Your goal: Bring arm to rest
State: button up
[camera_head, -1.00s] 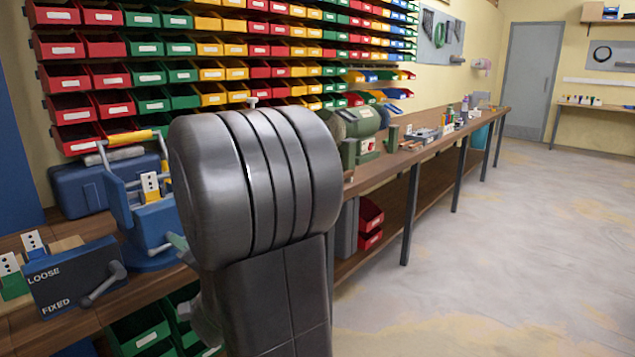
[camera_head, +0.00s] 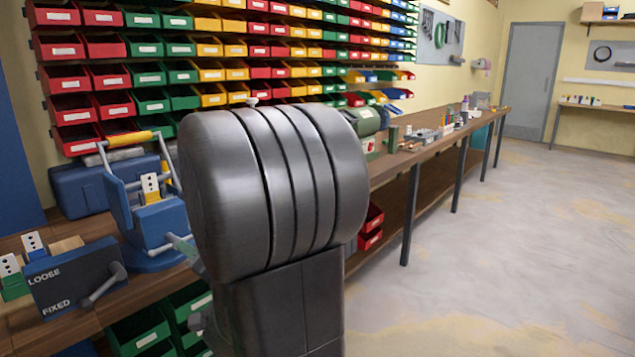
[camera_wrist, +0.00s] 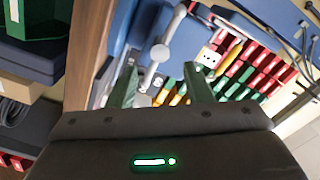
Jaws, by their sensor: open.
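My gripper (camera_wrist: 160,88) shows in the wrist view with its two green fingers apart and nothing between them. In the head view my dark arm link fills the middle and hides most of the gripper. A blue vise-like fixture (camera_head: 157,222) stands on the bench to the left of my arm. It holds a white socket piece with a yellow part (camera_head: 150,186). The gripper is close to this fixture in the head view; I see no contact.
A dark box marked LOOSE and FIXED (camera_head: 75,280) stands at the bench's left end, with white socket pieces (camera_head: 32,242) behind it. Rows of coloured bins (camera_head: 150,74) cover the wall. A green machine (camera_head: 364,122) stands farther along the bench (camera_head: 440,146). The floor (camera_head: 520,240) at right is clear.

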jog(key=w+a+n, duration=0.4)
jog(key=n, duration=0.1)
jog(key=shift+a, duration=0.4)
dwell(0.5)
